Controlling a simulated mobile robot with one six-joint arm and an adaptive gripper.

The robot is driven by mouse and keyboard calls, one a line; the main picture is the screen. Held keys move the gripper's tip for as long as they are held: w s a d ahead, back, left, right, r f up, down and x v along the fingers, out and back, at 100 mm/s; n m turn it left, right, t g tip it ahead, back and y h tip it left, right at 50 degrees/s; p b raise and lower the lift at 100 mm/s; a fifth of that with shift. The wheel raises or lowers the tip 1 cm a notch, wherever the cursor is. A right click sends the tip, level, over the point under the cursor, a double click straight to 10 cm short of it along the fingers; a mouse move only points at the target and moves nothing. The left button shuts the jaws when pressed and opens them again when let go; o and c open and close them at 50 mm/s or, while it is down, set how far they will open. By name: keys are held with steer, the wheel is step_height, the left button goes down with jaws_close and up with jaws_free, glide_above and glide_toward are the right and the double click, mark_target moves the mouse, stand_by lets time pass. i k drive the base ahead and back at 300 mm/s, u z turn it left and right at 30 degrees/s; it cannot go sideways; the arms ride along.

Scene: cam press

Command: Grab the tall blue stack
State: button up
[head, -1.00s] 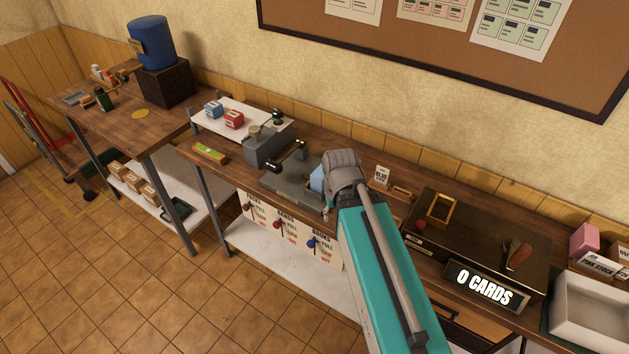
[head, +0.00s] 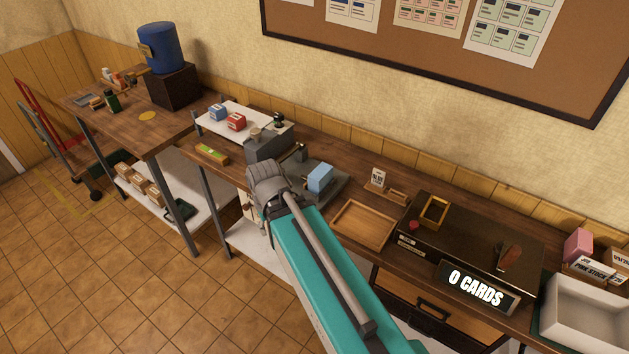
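A light blue block-like stack (head: 319,178) stands upright on the grey base plate (head: 328,196) of the press (head: 268,146), and nothing covers it in the head view. A smaller blue item (head: 217,111) sits on the white raised shelf beside a red one (head: 235,121). My gripper (head: 268,208) is to the left of the stack, apart from it in the picture, in front of the press. Its back faces the camera. Its fingertips are mostly hidden, so I cannot tell whether it is open or shut. Part of the press is hidden behind it.
A shallow wooden tray (head: 363,224) lies right of the stack, with a small sign (head: 378,177) behind it. A dark box with a "0 CARDS" display (head: 477,287) stands further right, near a pale bin (head: 588,311). A green-yellow item (head: 211,154) lies at the bench's left end.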

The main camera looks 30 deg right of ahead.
mark_target(321, 176)
steer(key=k, duration=1.3)
steer(key=z, duration=0.8)
steer(key=i, duration=1)
